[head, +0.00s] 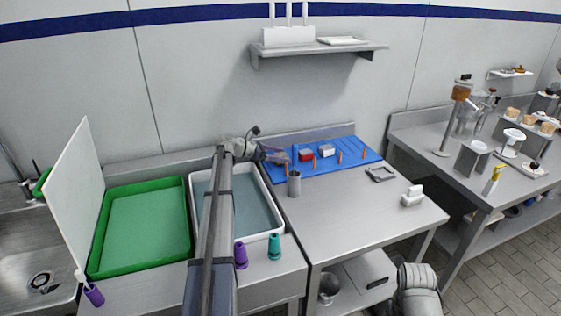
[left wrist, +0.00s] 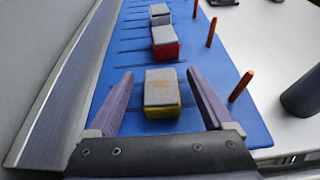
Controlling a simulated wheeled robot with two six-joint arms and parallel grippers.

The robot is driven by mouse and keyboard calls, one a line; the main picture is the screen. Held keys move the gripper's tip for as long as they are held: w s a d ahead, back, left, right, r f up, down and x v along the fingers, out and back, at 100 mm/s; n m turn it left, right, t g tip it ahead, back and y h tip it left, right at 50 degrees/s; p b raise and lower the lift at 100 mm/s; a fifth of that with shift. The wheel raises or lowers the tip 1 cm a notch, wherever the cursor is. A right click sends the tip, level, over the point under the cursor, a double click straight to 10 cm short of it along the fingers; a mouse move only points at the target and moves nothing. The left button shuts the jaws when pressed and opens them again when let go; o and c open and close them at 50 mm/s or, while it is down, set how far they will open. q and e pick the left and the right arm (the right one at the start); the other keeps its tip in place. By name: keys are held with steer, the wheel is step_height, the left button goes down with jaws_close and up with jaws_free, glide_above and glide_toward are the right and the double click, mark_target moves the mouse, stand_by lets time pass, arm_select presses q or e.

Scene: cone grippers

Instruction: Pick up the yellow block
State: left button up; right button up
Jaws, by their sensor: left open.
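The yellow block (left wrist: 162,108) has a worn grey top and yellow sides, and sits on the blue rack (left wrist: 235,120). In the left wrist view it lies between the two purple fingers of my open left gripper (left wrist: 158,74). Small gaps show between the fingers and the block. In the head view my left gripper (head: 276,155) is low over the left end of the blue rack (head: 345,153). I cannot make out the yellow block in the head view. My right gripper is not in view.
A red block (left wrist: 165,45) with a grey top and a grey-topped pale block (left wrist: 160,14) stand in line beyond. Orange pegs (left wrist: 241,85) line the rack's right side. A dark grey cup (head: 294,184) stands close in front. The steel table's (head: 345,220) middle is clear.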

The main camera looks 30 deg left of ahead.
arm_select(q)
steer(key=shift+r, duration=0.1)
jaws_close()
stand_by(0.5)
